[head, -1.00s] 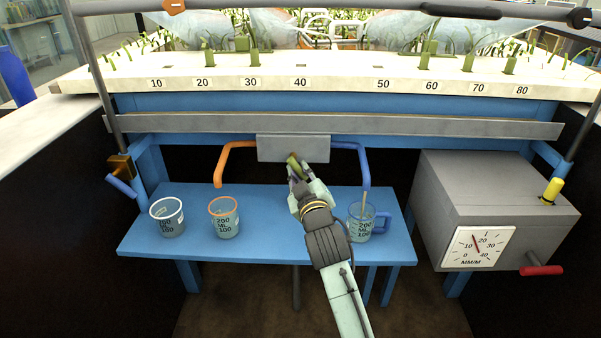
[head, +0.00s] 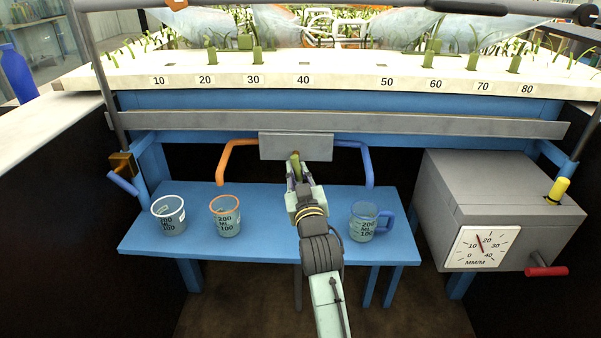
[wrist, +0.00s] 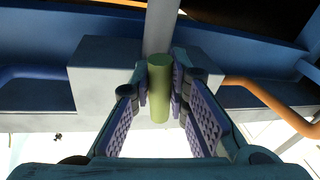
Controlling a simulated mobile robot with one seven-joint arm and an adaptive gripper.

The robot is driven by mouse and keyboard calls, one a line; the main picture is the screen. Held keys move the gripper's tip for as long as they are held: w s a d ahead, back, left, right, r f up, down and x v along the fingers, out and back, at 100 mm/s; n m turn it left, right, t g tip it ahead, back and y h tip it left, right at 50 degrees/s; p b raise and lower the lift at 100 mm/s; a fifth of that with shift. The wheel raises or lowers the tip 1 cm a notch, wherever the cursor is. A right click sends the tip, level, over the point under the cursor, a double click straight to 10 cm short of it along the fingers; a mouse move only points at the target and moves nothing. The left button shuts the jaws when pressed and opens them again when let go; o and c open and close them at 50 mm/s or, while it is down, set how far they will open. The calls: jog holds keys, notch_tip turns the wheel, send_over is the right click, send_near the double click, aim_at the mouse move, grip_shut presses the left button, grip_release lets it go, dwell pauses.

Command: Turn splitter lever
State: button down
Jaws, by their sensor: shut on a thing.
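The splitter lever is a short olive-green handle (head: 295,165) at the front of the grey splitter box (head: 296,147). It hangs about straight down from the middle of the box. My gripper (head: 297,180) is shut on it from the front; the lever's round end (wrist: 159,88) shows between the purple-padded fingers in the wrist view. An orange pipe (head: 236,145) leaves the box to the left, ending above the orange-rimmed cup (head: 225,217). A blue pipe (head: 366,160) leaves to the right, ending above the blue-handled mug (head: 362,224). I see no stream from either pipe.
A white-rimmed cup (head: 168,216) stands at the left of the blue table (head: 270,238). A grey box with a dial (head: 481,248) and red handle (head: 546,271) stands at right. A rail (head: 350,123) crosses above the splitter.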

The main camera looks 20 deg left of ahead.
jog(key=shift+s+a+m+t+p, duration=0.1)
jog(key=shift+a+m+t+p, duration=0.2)
jog(key=shift+m, duration=0.8)
jog(key=c, duration=1.8)
grip_release()
jog(key=v, duration=1.2)
jog(key=shift+a, duration=0.1)
